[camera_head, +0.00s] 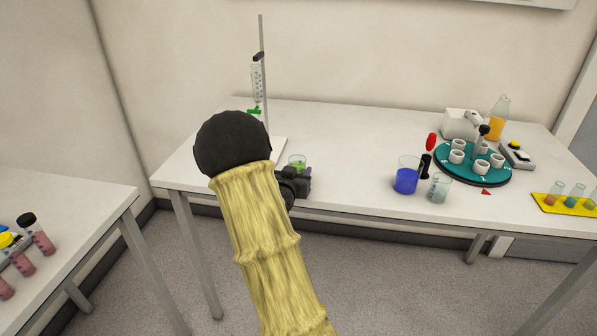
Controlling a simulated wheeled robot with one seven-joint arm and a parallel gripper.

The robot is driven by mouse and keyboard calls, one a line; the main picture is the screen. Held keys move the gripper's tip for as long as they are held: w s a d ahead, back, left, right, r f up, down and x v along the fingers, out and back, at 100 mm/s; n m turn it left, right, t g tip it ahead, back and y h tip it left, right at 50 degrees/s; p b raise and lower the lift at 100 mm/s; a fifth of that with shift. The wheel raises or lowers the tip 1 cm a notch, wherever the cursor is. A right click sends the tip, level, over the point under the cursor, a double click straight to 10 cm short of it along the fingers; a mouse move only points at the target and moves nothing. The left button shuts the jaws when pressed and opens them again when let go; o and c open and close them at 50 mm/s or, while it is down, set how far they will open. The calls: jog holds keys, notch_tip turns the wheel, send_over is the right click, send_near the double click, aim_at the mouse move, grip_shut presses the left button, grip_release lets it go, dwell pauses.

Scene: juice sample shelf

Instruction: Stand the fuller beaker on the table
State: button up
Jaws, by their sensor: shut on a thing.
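My gripper (300,181) is a dark shape past the end of my yellow-sleeved arm, at the front left of the white table (345,150). It is shut on a clear beaker with green liquid (297,161), whose upper part shows just behind the jaws. The jaws hide its lower part, so I cannot tell its fill level or whether its base touches the table. A larger beaker with blue liquid (406,181) stands upright at the front middle, filled more than halfway. A smaller beaker with pale liquid (439,189) stands to its right.
A stand with a burette (257,85) is behind my arm. A teal round tray (455,174) with several white cups, a flask of orange liquid (496,121) and a yellow rack (565,203) are on the right. The table between the green and blue beakers is clear.

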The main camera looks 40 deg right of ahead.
jog(key=shift+f, duration=0.2)
jog(key=o, duration=1)
jog(key=shift+r, duration=0.1)
jog(key=shift+o, duration=0.2)
jog(key=shift+r, duration=0.15)
jog(key=v, duration=1.2)
jog(key=shift+a, duration=0.1)
